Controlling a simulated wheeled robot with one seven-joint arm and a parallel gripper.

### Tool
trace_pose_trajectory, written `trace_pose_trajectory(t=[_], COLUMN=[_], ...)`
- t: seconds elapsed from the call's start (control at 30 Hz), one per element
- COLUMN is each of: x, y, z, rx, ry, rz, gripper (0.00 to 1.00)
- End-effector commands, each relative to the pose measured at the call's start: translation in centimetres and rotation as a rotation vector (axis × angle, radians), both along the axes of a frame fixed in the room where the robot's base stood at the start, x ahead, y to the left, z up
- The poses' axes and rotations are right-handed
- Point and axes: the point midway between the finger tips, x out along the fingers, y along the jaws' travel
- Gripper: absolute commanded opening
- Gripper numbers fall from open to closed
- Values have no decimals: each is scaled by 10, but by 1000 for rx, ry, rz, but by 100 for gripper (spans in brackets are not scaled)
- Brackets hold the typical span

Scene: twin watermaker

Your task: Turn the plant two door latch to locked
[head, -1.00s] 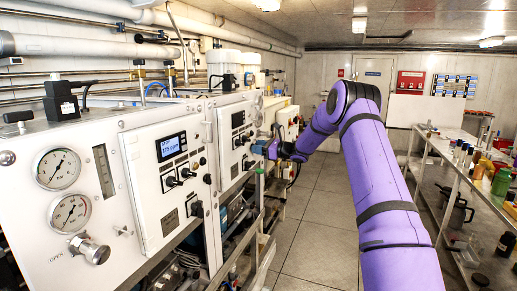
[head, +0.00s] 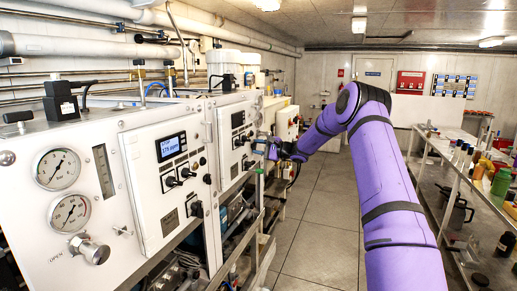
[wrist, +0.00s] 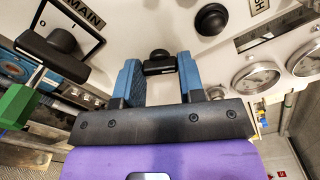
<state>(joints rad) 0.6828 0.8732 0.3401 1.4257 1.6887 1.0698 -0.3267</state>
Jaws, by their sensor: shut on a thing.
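My gripper (wrist: 160,82) has its two blue fingers on either side of a small black latch handle (wrist: 160,64) on a white panel door, and is shut on it. The handle's bar lies crosswise between the fingers in the wrist view. I take this handle for the plant two door latch; no label on it is readable. In the head view my gripper (head: 270,149) is at the far white cabinet (head: 237,135), and the latch itself is hidden there.
A black MAIN switch (wrist: 62,42) and a green-handled part (wrist: 18,104) are left of my gripper in the wrist view. Round gauges (wrist: 256,78) are on the right. In the head view, a shelf with bottles (head: 478,175) stands right, with clear floor (head: 312,220) between.

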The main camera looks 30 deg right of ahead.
Motion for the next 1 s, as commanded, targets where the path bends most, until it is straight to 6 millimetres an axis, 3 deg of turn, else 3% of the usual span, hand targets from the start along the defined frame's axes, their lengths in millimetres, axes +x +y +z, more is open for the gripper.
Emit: trace_pose_trajectory(t=[0.5,1.0], x=[0,0], y=[0,0], z=[-1,-1], rx=[-300,-377], ry=[-234,-293], rz=[0,0], gripper=[12,12])
